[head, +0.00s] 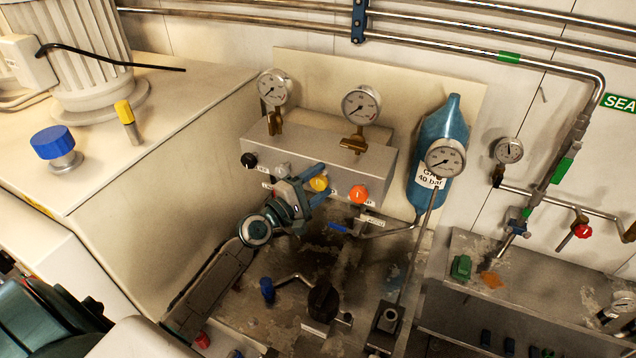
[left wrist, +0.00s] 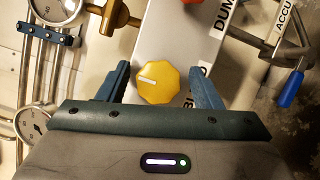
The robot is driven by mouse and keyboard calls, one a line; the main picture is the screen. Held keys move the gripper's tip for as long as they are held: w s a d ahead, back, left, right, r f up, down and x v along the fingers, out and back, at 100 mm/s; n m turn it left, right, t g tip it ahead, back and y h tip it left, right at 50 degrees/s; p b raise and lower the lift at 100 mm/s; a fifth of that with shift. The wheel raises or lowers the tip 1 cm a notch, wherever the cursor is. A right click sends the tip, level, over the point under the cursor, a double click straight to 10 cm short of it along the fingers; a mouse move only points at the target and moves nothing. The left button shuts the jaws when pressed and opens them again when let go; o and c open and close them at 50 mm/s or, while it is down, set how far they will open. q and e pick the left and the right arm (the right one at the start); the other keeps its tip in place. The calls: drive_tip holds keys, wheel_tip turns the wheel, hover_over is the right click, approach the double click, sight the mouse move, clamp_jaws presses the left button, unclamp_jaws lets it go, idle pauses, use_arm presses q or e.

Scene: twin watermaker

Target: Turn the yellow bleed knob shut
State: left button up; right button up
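The yellow bleed knob (head: 319,184) sits on the front of a grey manifold block (head: 325,155), between a grey knob and an orange-red knob. It is eight-sided with a white pointer line, and shows large in the left wrist view (left wrist: 158,83). My left gripper (head: 318,186) is at the knob, its fingers open on either side of it. In the left wrist view my left gripper (left wrist: 163,88) shows a gap between each finger and the knob. My right gripper is not in view.
An orange-red knob (head: 359,194) is just right of the yellow one; a grey knob (head: 282,171) and a black knob (head: 249,160) are to the left. A blue-handled lever (head: 340,229) is below. Gauges (head: 361,105) stand above the block.

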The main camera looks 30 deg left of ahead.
use_arm(q)
drive_tip(key=r+b+v, duration=0.1)
drive_tip(key=b+v, duration=0.1)
drive_tip(key=v, duration=0.8)
drive_tip(key=shift+s+f, duration=0.4)
drive_tip(key=shift+f, duration=0.1)
drive_tip(key=shift+a, duration=0.1)
